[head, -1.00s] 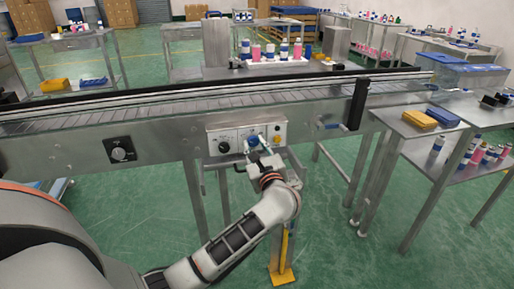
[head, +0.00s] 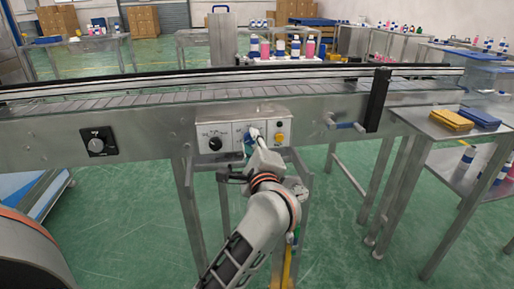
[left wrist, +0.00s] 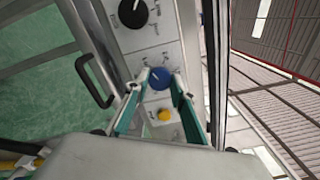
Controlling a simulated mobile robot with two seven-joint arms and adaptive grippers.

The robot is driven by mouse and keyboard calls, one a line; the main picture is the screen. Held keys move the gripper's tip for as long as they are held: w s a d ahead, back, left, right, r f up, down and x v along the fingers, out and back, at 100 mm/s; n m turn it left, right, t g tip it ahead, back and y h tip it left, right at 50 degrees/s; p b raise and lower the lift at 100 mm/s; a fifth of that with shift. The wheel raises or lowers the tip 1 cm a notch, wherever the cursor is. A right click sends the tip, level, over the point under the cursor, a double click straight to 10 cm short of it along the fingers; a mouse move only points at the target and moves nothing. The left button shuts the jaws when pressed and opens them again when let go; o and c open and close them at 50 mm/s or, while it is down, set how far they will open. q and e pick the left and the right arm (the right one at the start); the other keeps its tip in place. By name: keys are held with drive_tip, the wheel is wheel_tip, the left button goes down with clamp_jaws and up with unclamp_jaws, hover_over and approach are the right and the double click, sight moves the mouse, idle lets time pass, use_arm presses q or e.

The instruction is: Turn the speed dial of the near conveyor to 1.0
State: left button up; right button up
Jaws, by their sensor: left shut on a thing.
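The near conveyor (head: 330,117) crosses the head view, with a light control panel (head: 231,128) on its front side. The panel carries a black dial (head: 215,144), a blue knob and a yellow button (head: 279,138). In the left wrist view the blue knob (left wrist: 160,77) sits between the black dial (left wrist: 133,11) and the yellow button (left wrist: 164,115). My left gripper (head: 253,138) reaches the panel from below. In the left wrist view its teal fingers (left wrist: 160,84) are shut on the blue knob, one on each side. The scale marks are too small to read. My right gripper is out of view.
A metal table (head: 440,126) with yellow and blue items is at the right.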

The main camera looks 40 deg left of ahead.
use_arm(q)
drive_tip(key=shift+f+n+b, duration=0.1)
drive_tip(key=shift+n+b, duration=0.25)
drive_tip(key=shift+n, duration=0.25)
drive_tip(key=o, duration=1.1)
drive_tip(key=v, duration=1.2)
